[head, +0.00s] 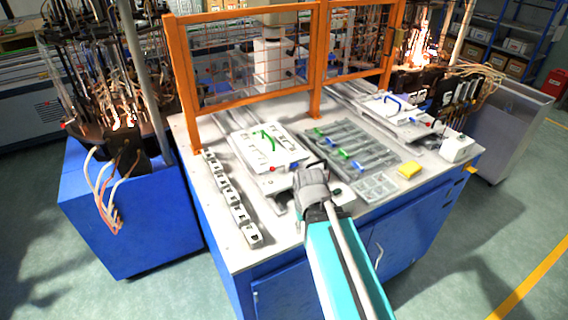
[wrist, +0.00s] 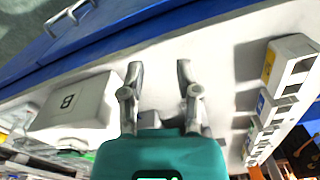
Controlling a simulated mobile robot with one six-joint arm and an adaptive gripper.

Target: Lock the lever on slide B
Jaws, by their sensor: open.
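A white box marked B (wrist: 68,102) shows at the left of the wrist view. The left slide (head: 250,150) in the head view carries a white plate with a green curved piece (head: 266,138). A red knob (head: 273,169) and a small blue part (head: 293,166) sit at its front edge; I cannot tell which belongs to the lever. My gripper (head: 298,192) is just in front of this slide, low over the table, and partly covers the box there. In the wrist view my gripper (wrist: 160,88) is open and empty, with bare white tabletop between its fingers.
A row of white holders (head: 232,200) runs along the table's left side and also shows in the wrist view (wrist: 272,105). A grey rack (head: 350,148) with green and blue handles lies right of the slide. An orange mesh frame (head: 180,90) stands behind. A yellow block (head: 410,170) lies at right.

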